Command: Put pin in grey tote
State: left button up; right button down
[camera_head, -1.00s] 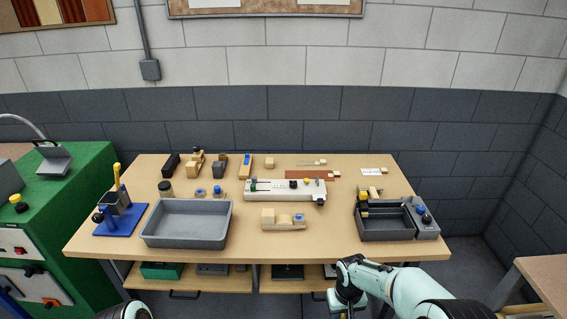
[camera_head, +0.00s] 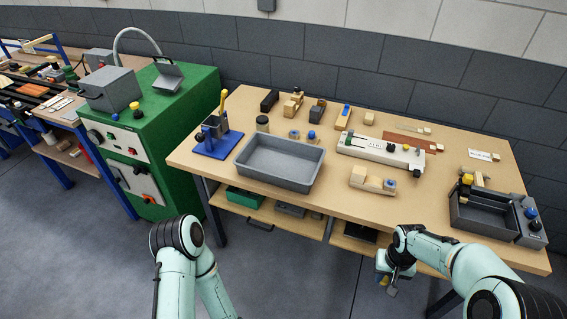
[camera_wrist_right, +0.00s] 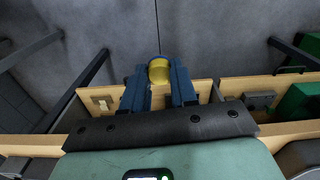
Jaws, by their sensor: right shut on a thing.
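The grey tote (camera_head: 268,172), a shallow open tray that looks empty, stands on the wooden table toward its left front. My right gripper (camera_head: 385,284) is in front of the table edge, below table-top height, to the right of the tote. In the right wrist view it is shut on a yellow-headed thing (camera_wrist_right: 158,71), which I take to be the pin. Its rounded yellow end shows between the blue fingers; the rest is mostly hidden. My left arm shows at the bottom left of the head view, but its gripper is not visible.
A blue-based press (camera_head: 217,141) stands left of the tote. A wooden block fixture (camera_head: 372,180) and a grey divided box (camera_head: 484,218) are to its right. The table's front edge (camera_head: 330,216) and shelf below lie near my right gripper. A green cabinet (camera_head: 165,150) stands left.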

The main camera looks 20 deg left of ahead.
aim_at(304, 164)
jog(key=i+j+u, duration=0.55)
jog(key=j+u, duration=0.15)
jog(key=j, duration=0.1)
